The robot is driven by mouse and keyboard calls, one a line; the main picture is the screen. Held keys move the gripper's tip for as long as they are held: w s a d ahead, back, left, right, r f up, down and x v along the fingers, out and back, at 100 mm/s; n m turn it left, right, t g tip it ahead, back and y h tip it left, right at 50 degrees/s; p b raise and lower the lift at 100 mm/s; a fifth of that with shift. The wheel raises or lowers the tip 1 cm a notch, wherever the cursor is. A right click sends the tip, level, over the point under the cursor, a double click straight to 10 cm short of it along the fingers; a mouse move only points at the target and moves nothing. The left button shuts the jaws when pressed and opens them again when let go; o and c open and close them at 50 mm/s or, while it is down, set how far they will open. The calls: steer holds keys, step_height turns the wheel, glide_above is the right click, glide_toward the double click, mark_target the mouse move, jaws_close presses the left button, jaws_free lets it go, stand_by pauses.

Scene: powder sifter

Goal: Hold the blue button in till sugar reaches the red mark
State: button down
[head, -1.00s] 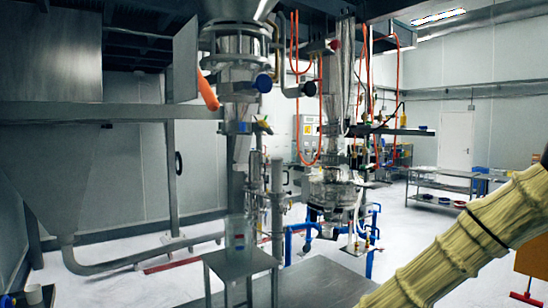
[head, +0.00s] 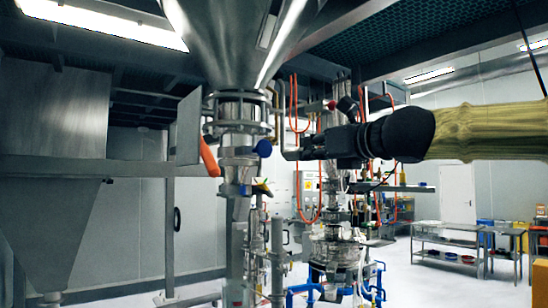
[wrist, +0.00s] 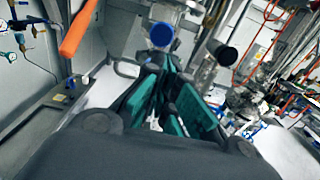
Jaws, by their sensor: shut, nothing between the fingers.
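The round blue button (head: 264,148) faces out from the steel sifter body, below the big hopper. In the wrist view the blue button (wrist: 161,34) lies just beyond and above my fingertips, with a visible gap. My gripper (head: 328,146) reaches in from the right in the head view, to the right of the button. In the wrist view my gripper (wrist: 163,66) has its dark and teal fingers together, with nothing held. A clear container (head: 237,296) stands under the outlet, cut off by the bottom edge. Its sugar level and red mark cannot be made out.
An orange handle (head: 209,157) sticks out left of the button. A dark-capped pipe end (wrist: 226,56) sits right of my fingertips. The steel hopper (head: 235,40) hangs above. Orange hoses (head: 296,110) and more machinery stand behind. A steel table (head: 445,240) is at the far right.

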mark_target(266, 154)
steer(key=shift+w+a, duration=0.1)
steer(key=shift+a, duration=0.05)
steer(key=p+x, duration=0.3)
steer(key=x, duration=1)
steer(key=shift+w+a, duration=0.25)
steer(key=shift+w, duration=0.1)
stand_by(0.4)
steer(key=shift+x, duration=1.2)
stand_by(4.6)
